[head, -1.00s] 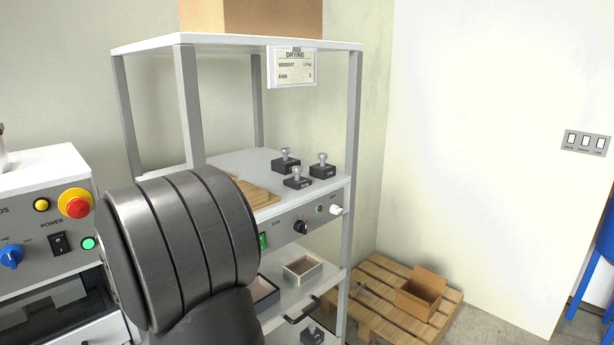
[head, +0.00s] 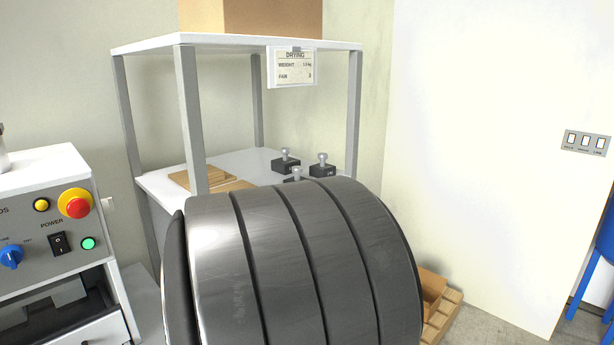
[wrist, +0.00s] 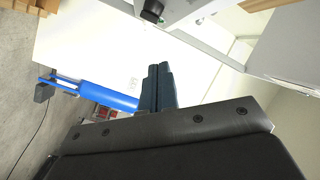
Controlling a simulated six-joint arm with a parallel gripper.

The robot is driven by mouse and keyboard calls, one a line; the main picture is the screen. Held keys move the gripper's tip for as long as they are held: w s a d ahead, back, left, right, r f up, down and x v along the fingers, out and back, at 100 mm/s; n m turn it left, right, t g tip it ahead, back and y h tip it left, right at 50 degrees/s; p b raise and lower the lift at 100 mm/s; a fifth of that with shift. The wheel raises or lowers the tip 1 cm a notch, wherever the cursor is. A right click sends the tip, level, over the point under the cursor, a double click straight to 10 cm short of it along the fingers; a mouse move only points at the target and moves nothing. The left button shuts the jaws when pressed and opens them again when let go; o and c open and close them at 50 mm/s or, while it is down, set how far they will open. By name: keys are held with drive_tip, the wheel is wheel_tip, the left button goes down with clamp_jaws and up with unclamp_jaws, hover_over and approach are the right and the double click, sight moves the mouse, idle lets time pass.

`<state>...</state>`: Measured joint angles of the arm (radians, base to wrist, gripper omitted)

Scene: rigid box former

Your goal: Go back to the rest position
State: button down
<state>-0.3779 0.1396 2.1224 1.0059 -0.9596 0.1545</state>
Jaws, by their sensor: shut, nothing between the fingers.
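My gripper (wrist: 157,88) shows in the wrist view, its two dark fingers together and nothing between them. It is in free air, with the white wall panel and a blue stand behind it. In the head view the fingers are out of sight. A large dark ribbed link of my own arm fills the lower middle there and hides the lower part of the shelf rack.
A grey shelf rack (head: 188,110) stands behind my arm, with black knobbed weights (head: 322,168) and wooden boards (head: 200,178) on its middle shelf. A control machine (head: 45,225) stands at left. A pallet (head: 447,315) with an open carton (head: 432,290) is partly hidden at right.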

drive_tip(key=w+d+r+m, duration=0.2)
drive_tip(key=d+r+m, duration=0.4)
drive_tip(key=r, duration=0.6)
drive_tip(key=shift+d+r+m, duration=0.25)
drive_tip(key=shift+d+m, duration=0.05)
drive_tip(key=shift+d, duration=0.7)
